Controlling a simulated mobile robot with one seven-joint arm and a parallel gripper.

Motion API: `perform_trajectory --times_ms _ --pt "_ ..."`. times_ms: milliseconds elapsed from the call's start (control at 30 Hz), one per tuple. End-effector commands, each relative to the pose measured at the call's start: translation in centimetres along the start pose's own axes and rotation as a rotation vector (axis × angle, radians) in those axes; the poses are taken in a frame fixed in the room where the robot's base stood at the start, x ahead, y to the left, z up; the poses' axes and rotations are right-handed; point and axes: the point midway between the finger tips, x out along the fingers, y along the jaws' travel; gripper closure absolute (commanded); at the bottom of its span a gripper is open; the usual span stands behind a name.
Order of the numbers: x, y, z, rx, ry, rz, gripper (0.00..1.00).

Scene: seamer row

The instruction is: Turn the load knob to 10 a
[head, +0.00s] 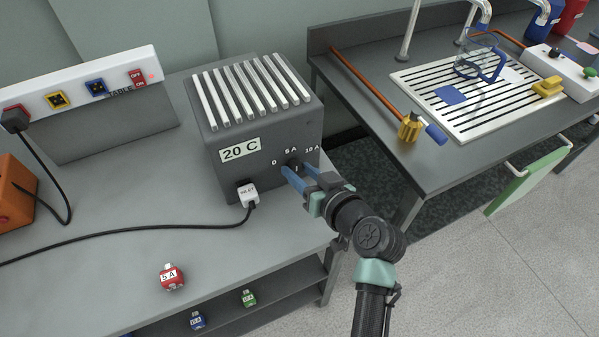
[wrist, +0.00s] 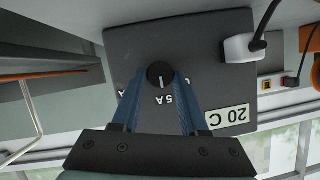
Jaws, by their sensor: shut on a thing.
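The load box (head: 222,178) is a dark grey case with white fins on top and a "20 C" label. Its load knob (wrist: 160,73) is small, round and black, with the marks 0, 5 A and 10 A around it. In the wrist view, which is upside down, a pale pointer on the knob appears to face the 5 A mark. My gripper (head: 297,170) is shut on the knob, with one blue finger on each side; the fingers also show in the wrist view (wrist: 163,78). The fingers partly hide the knob in the head view.
A white inlet plug (head: 248,194) with a black cable is in the box front, left of my gripper. A red 5 A plug (head: 172,277) lies on the grey table. A power strip (head: 85,93) stands behind left. A sink bench (head: 365,105) is at right.

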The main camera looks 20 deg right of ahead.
Motion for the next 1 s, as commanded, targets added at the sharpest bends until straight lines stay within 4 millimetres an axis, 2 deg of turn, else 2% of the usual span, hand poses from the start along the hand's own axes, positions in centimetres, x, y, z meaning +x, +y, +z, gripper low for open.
perform_trajectory --times_ms 700,1000 --pt "0.17 0.72 0.42 0.627 -0.001 -0.260 1.00" --pt "0.20 0.84 0.55 0.839 -0.001 -0.347 1.00"
